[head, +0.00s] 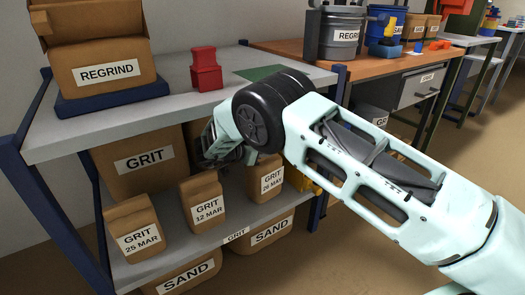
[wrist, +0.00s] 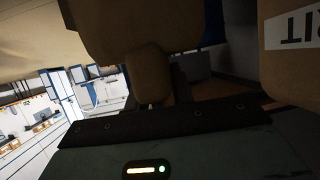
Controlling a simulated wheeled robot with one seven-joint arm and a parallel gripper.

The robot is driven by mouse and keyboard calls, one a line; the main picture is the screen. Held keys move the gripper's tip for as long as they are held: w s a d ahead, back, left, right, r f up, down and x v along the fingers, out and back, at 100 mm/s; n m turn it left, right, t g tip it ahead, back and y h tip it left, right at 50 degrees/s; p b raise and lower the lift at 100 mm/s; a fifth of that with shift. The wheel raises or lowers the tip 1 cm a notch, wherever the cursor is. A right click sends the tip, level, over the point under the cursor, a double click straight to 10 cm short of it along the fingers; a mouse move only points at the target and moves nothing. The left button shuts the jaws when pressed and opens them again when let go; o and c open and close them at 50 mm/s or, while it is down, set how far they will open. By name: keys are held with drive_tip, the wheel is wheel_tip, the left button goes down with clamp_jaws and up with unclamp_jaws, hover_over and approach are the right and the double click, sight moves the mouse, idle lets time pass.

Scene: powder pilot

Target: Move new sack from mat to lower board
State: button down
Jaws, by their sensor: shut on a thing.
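The sack at the right of the lower board (head: 232,243) is a small brown bag labelled GRIT with a late-March date (head: 268,181); I take it as the new sack. The fingertips are partly hidden. In the wrist view a dark brown sack body (wrist: 125,30) fills the top, close to my gripper. The green mat (head: 258,73) on the upper board shows no sack on its visible part; my wrist covers some of it.
Sacks GRIT 12 MAR (head: 204,203) and GRIT 25 MAR (head: 134,230) stand left on the lower board. A large GRIT container (head: 140,170) stands behind. The upper board (head: 175,80) holds a red weight (head: 206,72) and a REGRIND box (head: 105,75). A blue post (head: 330,130) bounds the right.

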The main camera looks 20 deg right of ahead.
drive_tip(key=shift+f, duration=0.15)
drive_tip(key=c, duration=1.1)
unclamp_jaws()
drive_tip(key=o, duration=0.5)
drive_tip(key=shift+f, duration=0.15)
